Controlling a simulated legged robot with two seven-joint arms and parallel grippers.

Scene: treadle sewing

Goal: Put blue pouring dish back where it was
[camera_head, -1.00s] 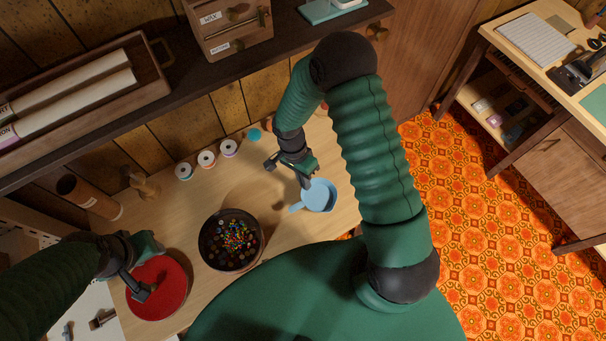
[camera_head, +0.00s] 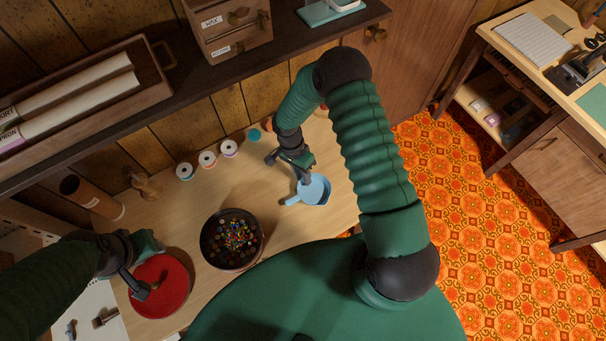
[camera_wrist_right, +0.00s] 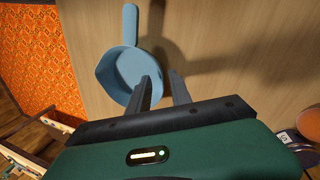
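The blue pouring dish (camera_head: 318,190) is at the right part of the wooden table, its handle pointing left in the head view. In the right wrist view the dish (camera_wrist_right: 115,75) shows from above, empty, handle toward the top. My right gripper (camera_head: 304,181) is at its rim. In the wrist view the fingers of this gripper (camera_wrist_right: 161,80) stand apart, one over the dish's inside and one outside the wall, with a gap between them. My left gripper (camera_head: 143,290) is over the round red pad; its finger gap is unclear.
A dark round bowl (camera_head: 217,257) of colourful beads or buttons stands left of the dish. Several thread spools (camera_head: 208,160) line the back near the wall. The red pad (camera_head: 172,302) is at the front left. A dark shelf (camera_head: 255,62) overhangs the back.

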